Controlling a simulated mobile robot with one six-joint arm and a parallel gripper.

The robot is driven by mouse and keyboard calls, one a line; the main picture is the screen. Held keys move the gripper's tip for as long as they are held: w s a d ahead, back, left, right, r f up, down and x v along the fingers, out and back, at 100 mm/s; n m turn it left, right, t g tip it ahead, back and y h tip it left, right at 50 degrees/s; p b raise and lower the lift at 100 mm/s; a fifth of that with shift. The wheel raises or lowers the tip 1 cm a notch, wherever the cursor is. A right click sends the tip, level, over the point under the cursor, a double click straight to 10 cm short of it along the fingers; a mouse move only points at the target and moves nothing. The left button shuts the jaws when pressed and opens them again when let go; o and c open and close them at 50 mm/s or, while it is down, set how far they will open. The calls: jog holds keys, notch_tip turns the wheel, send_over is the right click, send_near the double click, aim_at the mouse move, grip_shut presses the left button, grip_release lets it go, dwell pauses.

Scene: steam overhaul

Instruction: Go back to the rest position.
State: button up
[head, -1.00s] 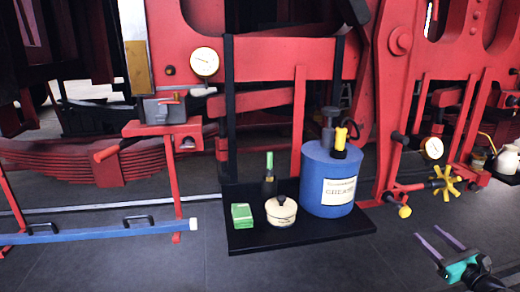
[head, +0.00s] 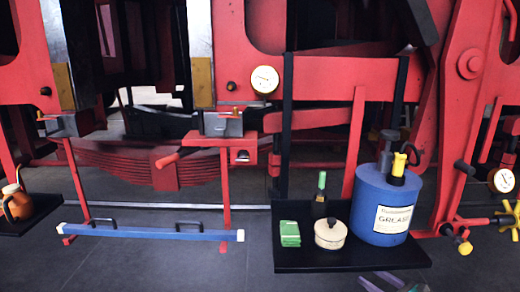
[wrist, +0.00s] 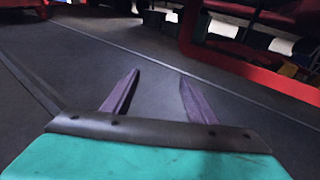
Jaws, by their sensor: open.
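My gripper (head: 385,282) shows at the bottom edge of the head view, below the black shelf, with only its purple finger tips and a bit of green in sight. In the wrist view my gripper (wrist: 152,95) has its two purple fingers well apart with nothing between them. It points over bare dark floor. It touches nothing that I can see.
A black shelf (head: 350,262) holds a blue grease can (head: 380,210), a cream pot (head: 330,234), a green box (head: 290,234) and a dark bottle (head: 320,200). A yellow handwheel (head: 508,220) is at right. The front floor is clear.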

jog(key=s+a+f+n+g+y+p, duration=0.1)
jog(key=s+a+f+n+g, duration=0.3)
jog(key=a+f, duration=0.55)
jog(key=s+a+f+n+g+y, duration=0.1)
jog(key=s+a+f+n+g, duration=0.4)
jog(key=a, duration=0.7)
jog(key=s+a+f+n+g+y+p, duration=0.1)
jog(key=s+a+f+n+g, duration=0.15)
jog(key=a+f, duration=0.75)
jog(key=s+a+f+n+g+h, duration=0.2)
jog(key=s+f+n+g, duration=0.15)
jog(key=s, duration=0.45)
jog(key=s+a+f+n+g+h, duration=0.3)
jog(key=s+f+n, duration=0.2)
jog(key=s, duration=0.3)
jog(key=s+d+f+n+g+h, duration=0.2)
jog(key=s+d+n+h, duration=0.3)
jog(key=d+n, duration=0.5)
jog(key=shift+s+d+f+n+p, duration=0.3)
jog(key=shift+s+f+n, duration=0.05)
jog(key=shift+f+n, duration=0.05)
